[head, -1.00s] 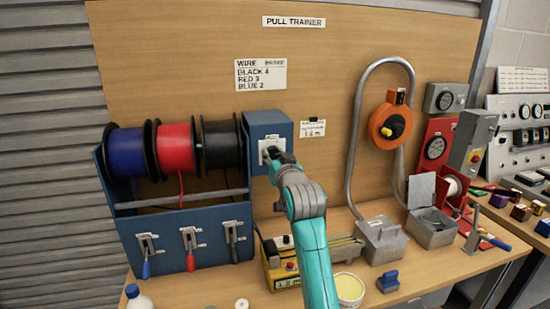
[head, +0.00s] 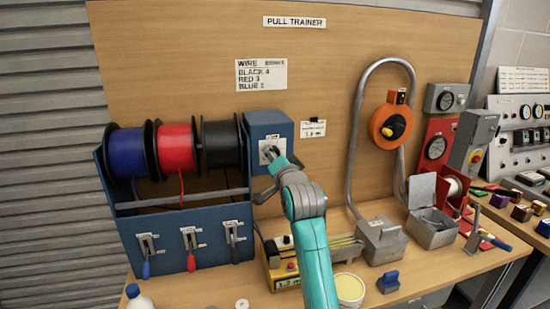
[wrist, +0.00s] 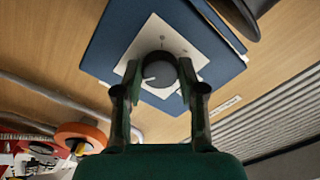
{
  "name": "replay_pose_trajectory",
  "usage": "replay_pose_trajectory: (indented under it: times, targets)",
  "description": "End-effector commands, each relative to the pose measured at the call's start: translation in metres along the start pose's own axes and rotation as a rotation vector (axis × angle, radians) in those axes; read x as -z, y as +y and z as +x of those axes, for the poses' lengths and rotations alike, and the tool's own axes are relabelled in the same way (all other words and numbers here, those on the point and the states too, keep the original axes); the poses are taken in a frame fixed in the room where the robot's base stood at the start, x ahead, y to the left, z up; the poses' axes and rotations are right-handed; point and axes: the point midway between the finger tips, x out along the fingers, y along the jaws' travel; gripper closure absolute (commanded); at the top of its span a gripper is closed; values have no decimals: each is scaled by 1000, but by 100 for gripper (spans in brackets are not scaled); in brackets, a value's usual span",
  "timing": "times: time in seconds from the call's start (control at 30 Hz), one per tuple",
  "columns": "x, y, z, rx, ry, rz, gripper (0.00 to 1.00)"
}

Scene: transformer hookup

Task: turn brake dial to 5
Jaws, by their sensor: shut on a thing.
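The brake dial (wrist: 158,69) is a dark round knob with a pale pointer mark, set on a light square plate (wrist: 135,73) on the blue brake box (wrist: 107,47). In the wrist view its pointer mark faces the lower left. My gripper (wrist: 160,84) has one finger on each side of the knob and is shut on it. In the head view my gripper (head: 273,158) reaches the plate on the front of the blue box (head: 268,127) and covers most of the dial. The numbers around the dial are too small to read.
Blue, red and black wire spools (head: 220,145) stand left of the box. A card (head: 261,75) on the board lists wire and brake values. A yellow unit (head: 279,268) sits below my arm. An orange reel (head: 391,124) hangs to the right.

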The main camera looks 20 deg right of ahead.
Motion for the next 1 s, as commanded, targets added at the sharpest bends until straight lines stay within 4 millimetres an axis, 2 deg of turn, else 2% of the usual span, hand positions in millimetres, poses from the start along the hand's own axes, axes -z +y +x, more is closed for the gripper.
replay_pose_trajectory:
  times: [0.57,0.6,0.67,1.0]
  targets:
    - [0,1,0,-3,-1,29,95]
    - [0,1,0,-3,-1,29,50]
    - [0,1,0,-2,-1,29,35]
    - [0,0,-1,-1,0,29,35]
